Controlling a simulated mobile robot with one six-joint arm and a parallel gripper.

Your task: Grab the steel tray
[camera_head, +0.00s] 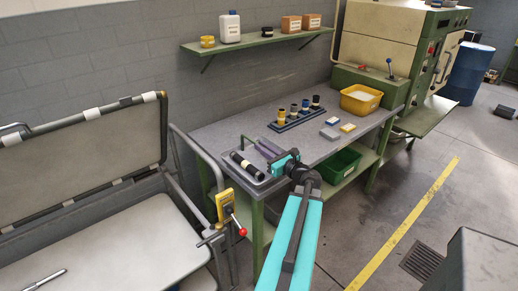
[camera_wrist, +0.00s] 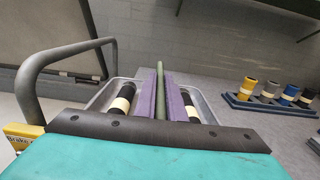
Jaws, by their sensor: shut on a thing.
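The steel tray (camera_head: 262,181) is on the near left corner of the grey workbench. It also shows in the wrist view (camera_wrist: 207,108), holding black rollers (camera_wrist: 122,99) with cream bands on both sides of a green bar (camera_wrist: 160,95) along its middle. My gripper (camera_head: 267,149) is over the tray. In the wrist view its two purple fingers (camera_wrist: 160,92) stand on either side of the green bar, shut on it. My gripper body hides the near end of the tray. I cannot tell whether the tray is lifted off the bench.
A blue rack (camera_head: 297,119) with several banded cylinders stands behind the tray on the bench (camera_head: 225,125). A yellow bin (camera_head: 361,98) is at the far right. A metal rail (camera_head: 190,150) stands close on the left. The bench between tray and rack is clear.

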